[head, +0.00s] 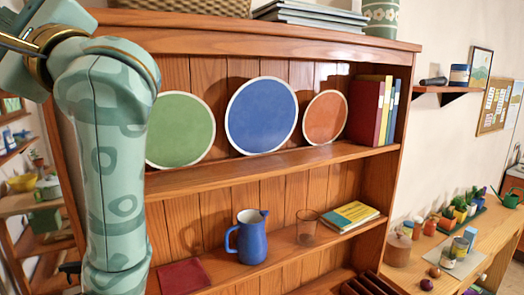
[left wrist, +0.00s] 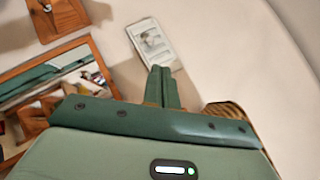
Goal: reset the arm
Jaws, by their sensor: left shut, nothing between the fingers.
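My left arm (head: 115,150), pale green with darker patches, fills the left side of the head view, in front of the left end of the wooden shelf unit. It bends at the top and hangs down past the bottom edge. The left gripper cannot be made out in the head view. In the left wrist view my left gripper (left wrist: 162,88) has its two dark green fingers together, with nothing held. My right gripper is in neither view.
The shelf unit (head: 270,42) holds plates, books, a blue jug (head: 250,238) and a glass (head: 307,227). A wooden bench (head: 440,275) with pots stands at right. In the left wrist view, a wood-framed mirror or window (left wrist: 62,72) lies left of the fingers.

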